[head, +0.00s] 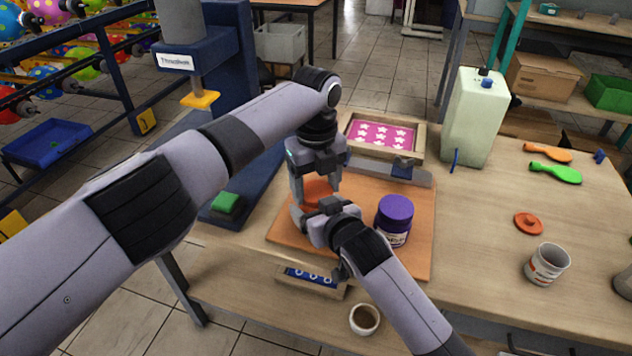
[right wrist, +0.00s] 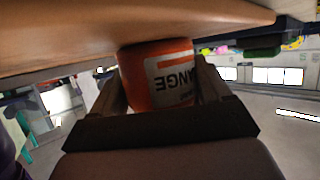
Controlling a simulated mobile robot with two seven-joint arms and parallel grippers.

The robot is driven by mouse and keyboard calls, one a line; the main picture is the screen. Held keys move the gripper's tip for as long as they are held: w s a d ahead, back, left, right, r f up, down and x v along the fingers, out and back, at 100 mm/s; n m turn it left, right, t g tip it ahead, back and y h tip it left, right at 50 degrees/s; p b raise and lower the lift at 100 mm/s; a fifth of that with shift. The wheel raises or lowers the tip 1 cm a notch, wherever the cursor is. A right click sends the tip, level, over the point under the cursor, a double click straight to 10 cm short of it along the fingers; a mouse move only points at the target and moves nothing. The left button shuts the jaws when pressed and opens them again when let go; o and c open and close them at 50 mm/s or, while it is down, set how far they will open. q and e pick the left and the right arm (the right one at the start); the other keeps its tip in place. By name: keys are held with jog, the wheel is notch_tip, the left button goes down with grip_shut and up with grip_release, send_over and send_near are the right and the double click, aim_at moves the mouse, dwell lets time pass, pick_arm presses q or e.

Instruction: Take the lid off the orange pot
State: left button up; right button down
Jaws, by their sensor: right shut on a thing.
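The orange pot (right wrist: 158,75) fills the gap between my right gripper's fingers in the right wrist view, its white label partly readable. In the head view my right gripper (head: 318,218) reaches it low from the front and hides most of its body. The orange lid (head: 318,189) shows at the top of the pot. My left gripper (head: 317,192) points down over it from above, its fingers spread apart on either side of the lid. I see no clear contact between the left fingers and the lid.
A purple pot (head: 394,219) with its lid on stands just right of my right gripper on the orange board (head: 418,256). A red lid (head: 528,224) lies near a white open jar (head: 547,263) at the right. A pink-patterned tray (head: 381,134) lies behind. A small cup (head: 364,319) stands in front.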

pick_arm(q)
jog(key=shift+c, duration=0.9)
jog(key=n, duration=0.6)
jog(key=shift+n, duration=0.4)
jog(key=o, duration=1.2)
jog(key=shift+c, duration=0.2)
jog(key=shift+r, duration=0.15)
